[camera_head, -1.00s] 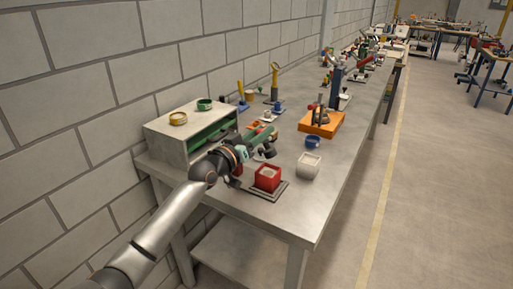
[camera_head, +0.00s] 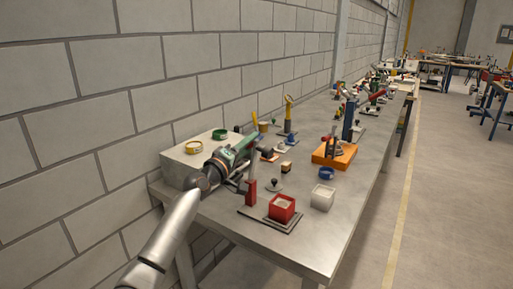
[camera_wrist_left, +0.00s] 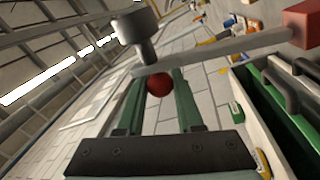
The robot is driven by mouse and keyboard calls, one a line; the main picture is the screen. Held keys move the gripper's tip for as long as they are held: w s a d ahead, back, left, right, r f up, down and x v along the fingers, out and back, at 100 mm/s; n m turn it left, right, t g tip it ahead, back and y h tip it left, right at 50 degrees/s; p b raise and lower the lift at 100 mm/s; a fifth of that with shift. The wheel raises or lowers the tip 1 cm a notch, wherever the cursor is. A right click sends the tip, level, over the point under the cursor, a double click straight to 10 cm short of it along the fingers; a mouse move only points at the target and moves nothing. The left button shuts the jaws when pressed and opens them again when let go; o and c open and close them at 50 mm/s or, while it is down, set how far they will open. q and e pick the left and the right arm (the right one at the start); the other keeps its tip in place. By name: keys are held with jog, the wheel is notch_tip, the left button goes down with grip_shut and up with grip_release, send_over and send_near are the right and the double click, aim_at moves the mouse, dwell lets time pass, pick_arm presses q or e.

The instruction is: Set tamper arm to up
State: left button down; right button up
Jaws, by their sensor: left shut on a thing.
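The tamper stands at the near end of the bench, with a red post (camera_head: 250,192) on a dark base plate (camera_head: 262,220). In the left wrist view the tamper arm is a grey bar (camera_wrist_left: 225,54) running from a red block (camera_wrist_left: 303,24) to a dark cylindrical head (camera_wrist_left: 136,28). A red ball knob (camera_wrist_left: 159,84) sits by the bar. My left gripper (camera_wrist_left: 160,78) has its green fingers shut on this knob. In the head view the left gripper (camera_head: 250,140) is above and behind the post; the arm's exact tilt is hard to tell there.
A red box of sand (camera_head: 282,213) sits on the plate, with a white box (camera_head: 322,199) beside it. A grey cabinet (camera_head: 177,166) with rings on top stands left, against the wall. An orange stand (camera_head: 334,155) and small items lie farther along.

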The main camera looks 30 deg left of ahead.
pick_arm(q)
jog(key=shift+w+a+n, duration=0.1)
jog(key=shift+a+n, duration=0.75)
jog(key=shift+n, duration=0.05)
jog(key=c, duration=0.6)
grip_release()
jog(key=shift+f, duration=0.1)
jog(key=shift+s+a+f, duration=0.15)
jog(key=shift+s+f, duration=0.15)
jog(key=shift+s, duration=1.75)
jog(key=shift+s+a+f, duration=0.2)
jog(key=shift+s+f, duration=0.15)
jog(key=shift+s, duration=1.75)
jog(key=shift+s+a+f, duration=0.15)
jog(key=shift+s+f, duration=0.15)
jog(key=shift+s, duration=1.75)
